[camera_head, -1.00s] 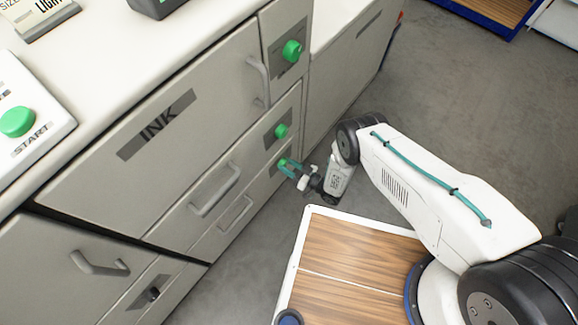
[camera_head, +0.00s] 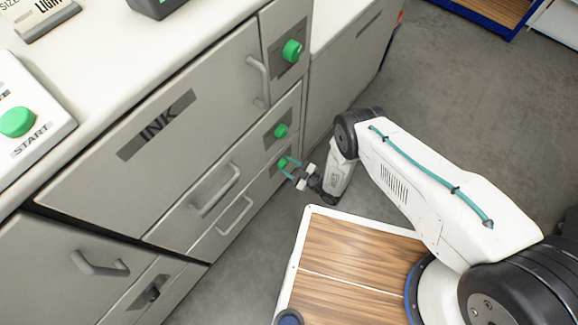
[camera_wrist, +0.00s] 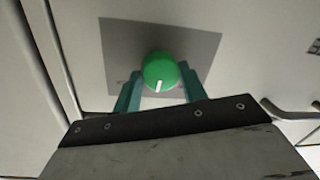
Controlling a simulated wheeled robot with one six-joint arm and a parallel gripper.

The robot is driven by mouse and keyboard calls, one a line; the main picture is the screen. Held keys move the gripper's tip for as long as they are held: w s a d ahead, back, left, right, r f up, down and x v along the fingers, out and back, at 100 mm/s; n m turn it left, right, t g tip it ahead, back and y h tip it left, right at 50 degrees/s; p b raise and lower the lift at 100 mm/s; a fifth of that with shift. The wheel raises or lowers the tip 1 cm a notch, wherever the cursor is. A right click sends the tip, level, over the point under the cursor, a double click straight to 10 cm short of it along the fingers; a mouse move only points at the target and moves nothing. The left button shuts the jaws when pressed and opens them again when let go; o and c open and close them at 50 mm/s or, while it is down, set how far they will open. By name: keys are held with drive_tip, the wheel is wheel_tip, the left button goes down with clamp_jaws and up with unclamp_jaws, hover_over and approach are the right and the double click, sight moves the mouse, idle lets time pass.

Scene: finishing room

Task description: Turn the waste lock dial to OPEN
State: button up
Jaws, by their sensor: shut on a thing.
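A green round dial (camera_head: 283,164) sits on a grey plate on the lowest drawer front, beside the floor. In the wrist view the dial (camera_wrist: 160,70) has a white pointer mark that points toward the bottom of the picture. My gripper (camera_head: 288,166) is at this dial, its teal fingers on both sides of it. In the wrist view my gripper (camera_wrist: 160,84) is shut on the dial, one finger left and one right. The lettering on the plate (camera_wrist: 118,40) is partly hidden and too faint to read, so I cannot tell which setting the mark meets.
A second green dial (camera_head: 281,131) is just above, and a third (camera_head: 292,51) is higher up. Drawer handles (camera_head: 216,190) stick out left of the dials. An INK drawer (camera_head: 160,125) is at the upper left. Grey floor (camera_head: 440,120) lies open at right.

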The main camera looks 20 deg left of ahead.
drive_tip(key=n, duration=0.5)
drive_tip(key=shift+s+h, duration=0.2)
drive_tip(key=shift+h, duration=0.1)
drive_tip(key=n+t, duration=0.1)
drive_tip(key=n, duration=0.4)
drive_tip(key=shift+s+a, duration=0.1)
drive_tip(key=shift+n, duration=0.3)
drive_tip(key=o, duration=1)
